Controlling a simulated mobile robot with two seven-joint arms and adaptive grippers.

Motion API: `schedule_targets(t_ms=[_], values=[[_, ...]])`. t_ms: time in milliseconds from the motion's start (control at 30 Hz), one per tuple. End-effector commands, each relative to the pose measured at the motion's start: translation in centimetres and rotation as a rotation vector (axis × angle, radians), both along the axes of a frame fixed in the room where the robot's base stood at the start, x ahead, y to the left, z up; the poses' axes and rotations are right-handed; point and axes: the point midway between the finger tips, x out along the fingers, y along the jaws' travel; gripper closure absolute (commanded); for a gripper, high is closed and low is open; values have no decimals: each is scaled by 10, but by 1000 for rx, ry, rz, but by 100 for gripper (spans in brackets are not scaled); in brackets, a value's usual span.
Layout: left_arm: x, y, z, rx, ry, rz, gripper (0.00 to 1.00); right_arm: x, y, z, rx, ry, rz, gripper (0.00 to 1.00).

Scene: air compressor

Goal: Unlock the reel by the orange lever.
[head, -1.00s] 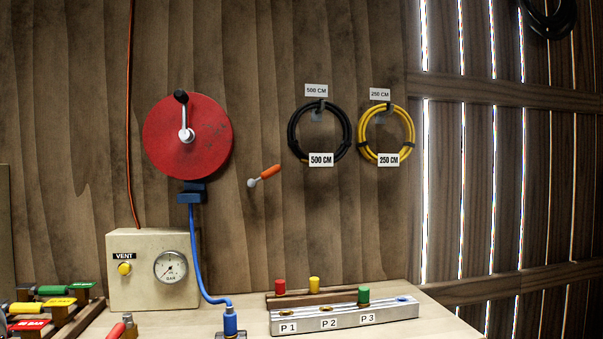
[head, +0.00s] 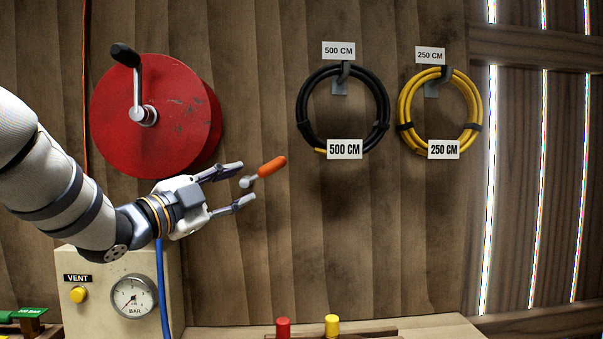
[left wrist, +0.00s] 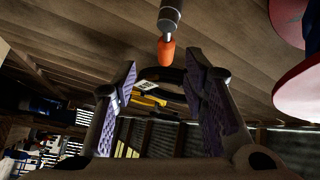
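The orange lever (head: 271,166) is on the wooden wall, right of and below the reel. Its grip tilts up to the right from a grey pivot (head: 247,182). The red reel (head: 190,125) has a crank with a black knob (head: 125,54) pointing up. My left gripper (head: 245,183) is open, its fingers pointing right towards the lever, the pivot appearing between the fingertips. In the left wrist view the lever (left wrist: 166,50) shows at the top, beyond and above the open fingers (left wrist: 165,90), with nothing held. My right gripper is out of view.
A black hose (head: 385,100) and a yellow hose (head: 480,105) hang on hooks to the right. Below are a box with a gauge (head: 134,296) and yellow vent button (head: 78,294), and a blue hose (head: 162,290). The wall between lever and bench is clear.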

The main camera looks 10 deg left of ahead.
Motion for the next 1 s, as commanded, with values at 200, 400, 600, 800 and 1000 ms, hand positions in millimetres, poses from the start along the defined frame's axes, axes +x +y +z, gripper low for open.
schedule_targets(t_ms=[200,400,600,800,1000], values=[[27,-13,9,9,-11,-4,60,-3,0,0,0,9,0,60],[76,-34,12,9,-4,-3,60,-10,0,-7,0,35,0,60],[104,-47,19,7,-2,-1,60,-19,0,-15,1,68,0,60],[107,-50,25,5,-7,-1,60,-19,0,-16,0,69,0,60],[107,-50,26,5,-9,-1,76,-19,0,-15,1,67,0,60]])
